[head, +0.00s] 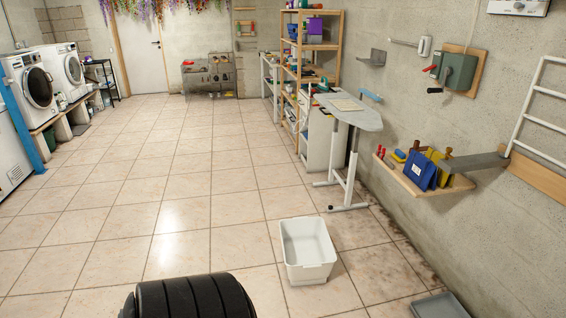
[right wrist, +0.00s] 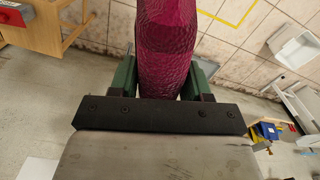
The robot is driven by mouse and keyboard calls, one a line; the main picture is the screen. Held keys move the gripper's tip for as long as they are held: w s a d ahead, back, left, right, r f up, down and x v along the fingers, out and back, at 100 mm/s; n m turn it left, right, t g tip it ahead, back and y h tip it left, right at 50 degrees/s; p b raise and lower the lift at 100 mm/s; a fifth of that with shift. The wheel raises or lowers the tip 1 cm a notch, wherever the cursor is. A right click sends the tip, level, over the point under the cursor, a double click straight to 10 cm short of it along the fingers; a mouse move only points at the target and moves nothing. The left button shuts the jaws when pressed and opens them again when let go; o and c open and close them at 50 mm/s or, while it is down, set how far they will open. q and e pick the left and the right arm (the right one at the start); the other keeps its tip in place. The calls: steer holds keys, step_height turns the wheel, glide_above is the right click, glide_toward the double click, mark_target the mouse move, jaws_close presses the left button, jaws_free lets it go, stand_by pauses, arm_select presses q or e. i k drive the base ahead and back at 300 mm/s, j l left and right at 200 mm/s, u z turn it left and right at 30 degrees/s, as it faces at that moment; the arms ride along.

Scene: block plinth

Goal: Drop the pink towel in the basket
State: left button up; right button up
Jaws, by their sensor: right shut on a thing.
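The pink towel (right wrist: 168,45) is a dark magenta, textured roll in the right wrist view. My right gripper (right wrist: 163,80) is shut on it, with a green finger on each side, and the towel reaches up past the top edge of the picture. The basket (head: 307,246) is a white, open tub standing on the tiled floor in the lower middle of the head view, and it looks empty. A white tub that looks like the same basket (right wrist: 297,48) shows at the right of the right wrist view, apart from the towel. Neither gripper shows in the head view.
An ironing board (head: 352,112) and wooden shelving (head: 311,50) stand along the right wall. A wall shelf (head: 408,180) holds books and tools. A grey tray (head: 440,306) lies at the lower right.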

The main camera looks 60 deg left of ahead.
mark_target(307, 257)
steer(key=u, duration=0.5)
steer(key=l+u, duration=0.1)
steer(key=u, duration=0.85)
steer(key=l+u, duration=0.1)
steer(key=u, duration=0.4)
steer(key=k+j, duration=0.05)
